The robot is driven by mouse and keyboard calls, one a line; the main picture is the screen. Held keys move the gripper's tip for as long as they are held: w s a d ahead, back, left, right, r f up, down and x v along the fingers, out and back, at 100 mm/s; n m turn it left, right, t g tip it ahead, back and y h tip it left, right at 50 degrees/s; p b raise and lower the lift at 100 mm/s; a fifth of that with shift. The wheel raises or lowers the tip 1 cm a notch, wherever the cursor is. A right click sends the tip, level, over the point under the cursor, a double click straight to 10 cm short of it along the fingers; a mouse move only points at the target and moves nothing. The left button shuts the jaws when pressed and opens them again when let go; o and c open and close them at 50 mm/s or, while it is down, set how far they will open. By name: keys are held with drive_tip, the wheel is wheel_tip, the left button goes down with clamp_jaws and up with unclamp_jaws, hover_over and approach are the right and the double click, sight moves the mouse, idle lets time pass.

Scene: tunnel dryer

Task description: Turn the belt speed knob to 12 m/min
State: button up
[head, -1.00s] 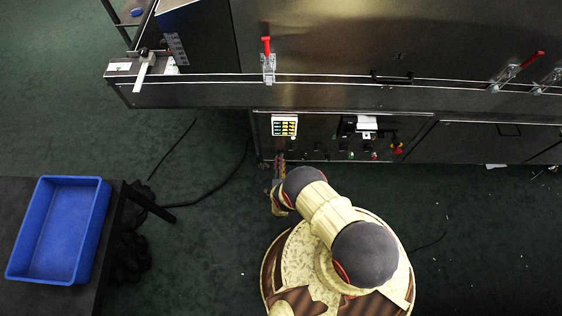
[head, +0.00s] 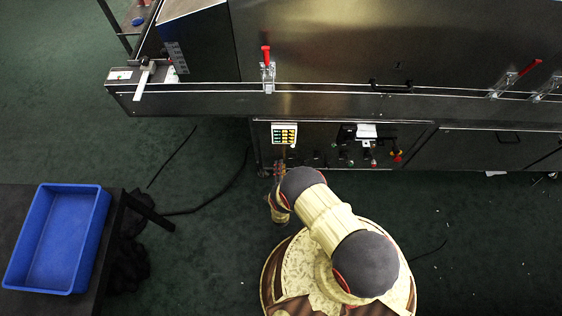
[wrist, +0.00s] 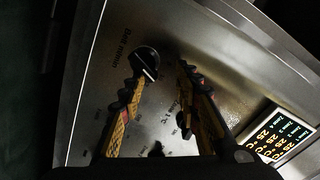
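The belt speed knob (wrist: 147,60) is a round black knob with a white pointer line. It sits on the metal panel (wrist: 165,35) in the wrist view, beside a label that seems to read "Belt m/min". My gripper (wrist: 164,72) is open, with its fingers apart on either side in the picture. The left fingertip overlaps the knob's lower left edge; I cannot tell if it touches. The right fingertip is clear of the knob. Scale numbers around the knob are too dark to read. In the head view my gripper (head: 281,170) is low at the panel, and the knob is hidden.
A lit temperature display (wrist: 277,132) is right of the fingers; it also shows in the head view (head: 284,134). Other knobs and a red-yellow switch (head: 397,156) are further right on the panel. A blue tray (head: 97,240) stands on a dark table at left.

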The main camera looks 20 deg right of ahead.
drive_tip(key=shift+w+r, duration=0.15)
drive_tip(key=shift+r, duration=3.6)
